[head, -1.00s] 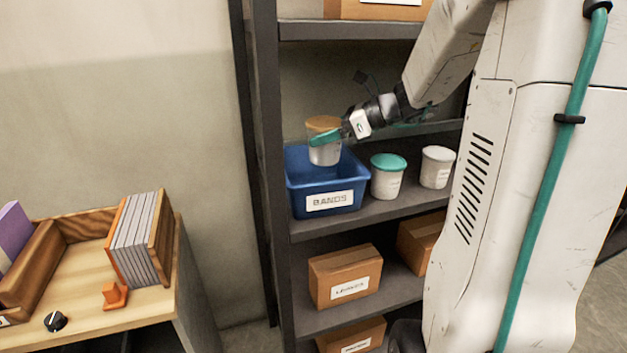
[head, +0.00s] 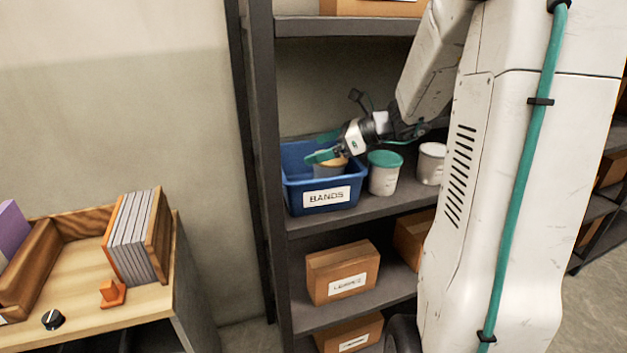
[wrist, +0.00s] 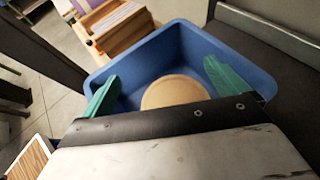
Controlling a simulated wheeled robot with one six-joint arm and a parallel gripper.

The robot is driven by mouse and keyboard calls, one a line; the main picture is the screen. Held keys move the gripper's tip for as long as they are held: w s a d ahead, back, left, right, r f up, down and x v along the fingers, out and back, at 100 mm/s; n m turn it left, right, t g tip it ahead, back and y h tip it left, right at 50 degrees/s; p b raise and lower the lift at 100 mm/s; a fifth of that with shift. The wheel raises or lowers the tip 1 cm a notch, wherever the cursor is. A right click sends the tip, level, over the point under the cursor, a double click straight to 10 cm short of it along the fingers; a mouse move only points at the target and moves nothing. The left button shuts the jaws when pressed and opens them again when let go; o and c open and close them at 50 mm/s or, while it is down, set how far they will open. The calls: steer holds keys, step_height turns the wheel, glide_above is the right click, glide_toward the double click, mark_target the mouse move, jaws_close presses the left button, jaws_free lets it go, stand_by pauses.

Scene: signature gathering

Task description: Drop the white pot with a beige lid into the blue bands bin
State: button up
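The blue bin (head: 291,185) labelled BANDS stands on the middle shelf at its left end; it also fills the middle of the wrist view (wrist: 187,37). The white pot with a beige lid (head: 330,169) is inside the bin, its lower part hidden by the bin's front wall. In the wrist view only its round beige lid (wrist: 175,92) shows. My gripper (head: 324,147) is over the bin. Its two green fingers are spread wide in the wrist view (wrist: 165,88), with gaps between them and the lid.
A white pot with a green lid (head: 384,176) stands just right of the bin, and another white pot (head: 431,163) stands further right. The shelf's upright post (head: 262,150) is close to the bin's left. Cardboard boxes (head: 342,272) sit on the shelf below.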

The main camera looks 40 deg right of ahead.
steer(key=v, duration=0.8)
steer(key=shift+a+f, duration=0.1)
stand_by(0.4)
